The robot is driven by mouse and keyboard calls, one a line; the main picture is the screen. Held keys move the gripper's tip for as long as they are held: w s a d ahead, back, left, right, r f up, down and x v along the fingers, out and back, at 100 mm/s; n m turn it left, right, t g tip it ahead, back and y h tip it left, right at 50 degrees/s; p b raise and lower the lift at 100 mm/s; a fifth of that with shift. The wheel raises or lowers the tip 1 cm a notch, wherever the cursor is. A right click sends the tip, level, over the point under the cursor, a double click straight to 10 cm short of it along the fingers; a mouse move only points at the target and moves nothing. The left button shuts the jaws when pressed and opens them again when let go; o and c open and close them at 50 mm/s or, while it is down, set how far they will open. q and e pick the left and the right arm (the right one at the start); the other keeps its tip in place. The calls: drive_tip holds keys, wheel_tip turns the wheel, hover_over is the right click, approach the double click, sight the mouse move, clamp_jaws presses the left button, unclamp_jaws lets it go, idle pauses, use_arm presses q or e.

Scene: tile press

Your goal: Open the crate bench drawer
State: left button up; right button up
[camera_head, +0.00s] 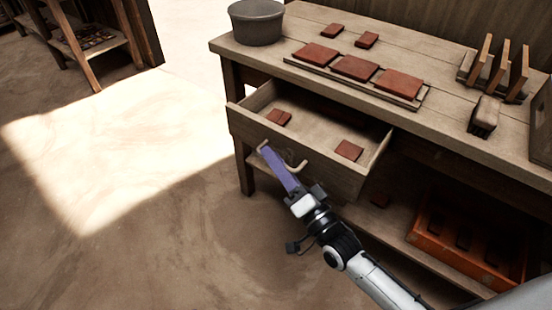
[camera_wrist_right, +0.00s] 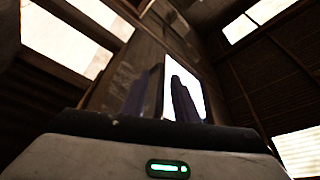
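The crate bench drawer (camera_head: 330,172) is pulled well out from the bench, and its open top shows. Two red tiles, the left one (camera_head: 278,118) and the right one (camera_head: 349,150), lie inside it. A curved tan handle (camera_head: 299,166) is on its front. My left gripper is not in view.
The bench top (camera_head: 440,60) holds a grey bucket (camera_head: 257,24), a tray of red tiles (camera_head: 355,68), a wooden rack (camera_head: 490,70) and a brush (camera_head: 484,116). An orange crate (camera_head: 440,252) sits on the lower shelf. The floor (camera_head: 120,200) left of the drawer is clear.

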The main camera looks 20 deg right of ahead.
drive_tip(key=shift+s, duration=0.1)
drive_tip(key=shift+s+d+f, duration=0.15)
drive_tip(key=shift+s, duration=0.2)
drive_tip(key=v, duration=0.9)
drive_tip(key=shift+s, duration=0.15)
